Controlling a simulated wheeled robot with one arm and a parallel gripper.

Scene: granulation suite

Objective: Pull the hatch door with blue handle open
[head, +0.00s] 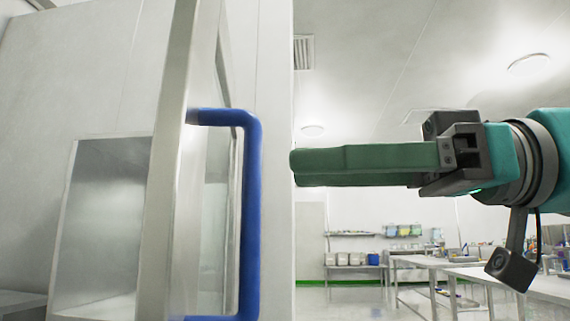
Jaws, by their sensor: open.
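The hatch door (170,170) stands ajar, swung out from the wall and seen nearly edge-on at the left of the head view. Its blue handle (251,215) is a tall bar that bends back to the door frame at top and bottom. Behind the door shows the metal-lined hatch opening (105,225). My gripper (294,167) reaches in from the right with long green fingers pointing left. The fingertips are to the right of the handle's upper part, with a visible gap between. The gripper is open and empty; the fingers overlap in this view, so their spacing is hidden.
A white wall panel (272,60) stands behind the handle. Steel tables (430,262) with several items stand at the far right. A shelf with several bins (345,259) is at the back. The floor (330,296) between shows free room.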

